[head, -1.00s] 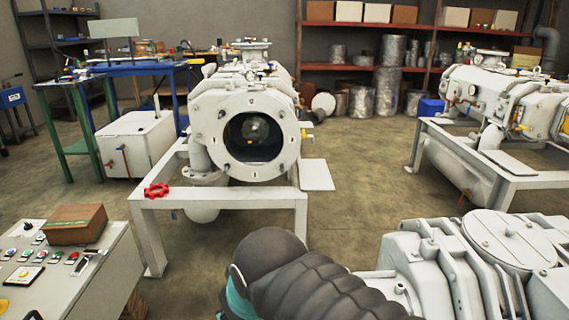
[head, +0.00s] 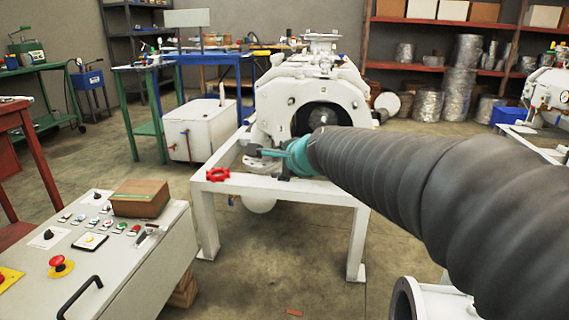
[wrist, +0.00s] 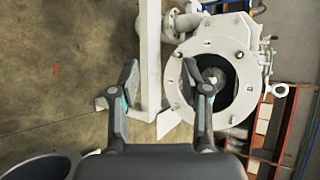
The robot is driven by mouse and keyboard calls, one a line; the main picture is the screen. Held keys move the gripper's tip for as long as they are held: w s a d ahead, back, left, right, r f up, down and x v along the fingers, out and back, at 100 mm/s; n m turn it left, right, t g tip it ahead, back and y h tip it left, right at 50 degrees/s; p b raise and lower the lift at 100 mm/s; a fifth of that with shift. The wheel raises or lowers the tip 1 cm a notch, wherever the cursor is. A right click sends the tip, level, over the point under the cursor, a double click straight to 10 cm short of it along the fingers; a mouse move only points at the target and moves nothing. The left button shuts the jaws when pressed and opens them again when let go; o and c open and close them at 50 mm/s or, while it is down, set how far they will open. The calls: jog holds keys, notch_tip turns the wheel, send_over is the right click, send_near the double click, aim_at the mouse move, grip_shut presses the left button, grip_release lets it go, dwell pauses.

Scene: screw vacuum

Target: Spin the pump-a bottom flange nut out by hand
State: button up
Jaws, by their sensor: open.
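The white pump (head: 345,90) stands on a white frame (head: 285,187), its round open end facing me. My gripper (head: 265,150) is at the pump's lower left, above the frame and close to the bottom pipe flange (head: 262,165). In the wrist view my gripper (wrist: 160,80) is open, with nothing between its fingers. The pump's round end (wrist: 187,100) is partly behind the right finger there. The pipe flange (wrist: 184,20) shows at the top of that view, beyond the fingertips. I cannot make out a single flange nut in either view.
A control panel (head: 105,245) with a brown box (head: 140,198) stands at the front left. A white tank (head: 200,128) stands left of the pump. The floor between panel and frame is clear.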

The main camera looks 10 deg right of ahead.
jog(key=w+d+f+m+h, duration=0.2)
jog(key=w+f+m, duration=0.3)
jog(key=w+m, duration=0.3)
jog(key=w+d+f+m+t+h, duration=0.1)
jog(key=w+f+m, duration=0.4)
jog(key=w, duration=1.1)
jog(key=w+d+f+m+h, duration=0.3)
jog(key=w+d+f+m, duration=0.2)
jog(key=w+m, duration=0.5)
jog(key=shift+w+f+m+t, duration=0.15)
jog(key=shift+w+f+m, duration=0.1)
jog(key=shift+w, duration=0.25)
jog(key=shift+w+f+m+t, duration=0.15)
jog(key=shift+w+f, duration=0.1)
jog(key=shift+w, duration=0.2)
grip_shut()
jog(key=shift+d, duration=0.15)
jog(key=shift+a+r+h, duration=0.1)
jog(key=shift+a+h, duration=0.1)
jog(key=shift+h, duration=0.1)
